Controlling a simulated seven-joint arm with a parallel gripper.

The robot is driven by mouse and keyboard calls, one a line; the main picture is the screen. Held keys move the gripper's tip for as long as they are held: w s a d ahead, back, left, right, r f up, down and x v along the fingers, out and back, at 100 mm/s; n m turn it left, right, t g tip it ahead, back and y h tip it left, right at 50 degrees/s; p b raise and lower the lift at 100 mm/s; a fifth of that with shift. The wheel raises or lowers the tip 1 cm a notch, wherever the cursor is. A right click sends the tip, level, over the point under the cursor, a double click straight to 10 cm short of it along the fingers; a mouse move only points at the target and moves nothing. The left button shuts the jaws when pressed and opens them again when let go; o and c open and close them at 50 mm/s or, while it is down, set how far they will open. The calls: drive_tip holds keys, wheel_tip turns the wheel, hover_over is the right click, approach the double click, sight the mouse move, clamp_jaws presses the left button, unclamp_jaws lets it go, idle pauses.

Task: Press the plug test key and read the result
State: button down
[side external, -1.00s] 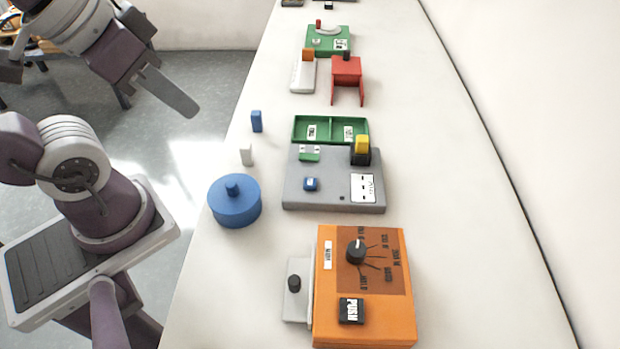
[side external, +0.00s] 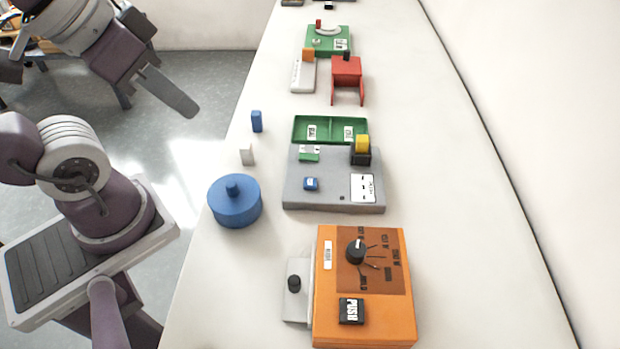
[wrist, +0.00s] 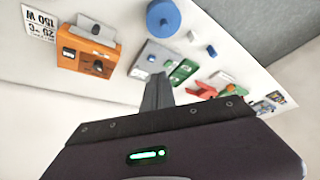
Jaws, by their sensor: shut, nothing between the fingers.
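A grey test box (side external: 300,198) lies mid-table with a blue key (side external: 311,184), a small green-and-grey part, a white label and a yellow block (side external: 362,144) in a black holder. An orange box (side external: 330,300) nearer the camera has a black PUSH key (side external: 351,311) and a dial (side external: 356,251). Which key is the plug test key, I cannot tell. Both boxes also show in the wrist view, grey (wrist: 148,62) and orange (wrist: 75,58). My gripper (side external: 185,105) is shut and empty, off the table's left side, apart from everything. Its fingers (wrist: 157,90) show in the wrist view.
A blue round lidded pot (side external: 235,208), a white block (side external: 246,155) and a blue block (side external: 256,121) stand near the left edge. A green two-part tray (side external: 330,119) lies behind the grey box. A red stand (side external: 347,70) is farther back. The table's right side is clear.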

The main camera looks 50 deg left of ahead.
idle(0.4)
wheel_tip(320, 180, down, 3)
drive_tip(key=w+a+m+g+y, duration=0.1)
drive_tip(key=a+m+y, duration=0.15)
drive_tip(key=m, duration=0.25)
drive_tip(key=m+t, duration=0.4)
drive_tip(key=m, duration=3.2)
hover_over(308, 185)
wheel_tip(308, 185, down, 11)
drive_tip(key=shift+r+y, duration=0.2)
drive_tip(key=shift+y, duration=0.15)
drive_tip(key=shift+f, duration=0.1)
drive_tip(key=shift+f, duration=4.3)
drive_tip(key=shift+f, duration=0.1)
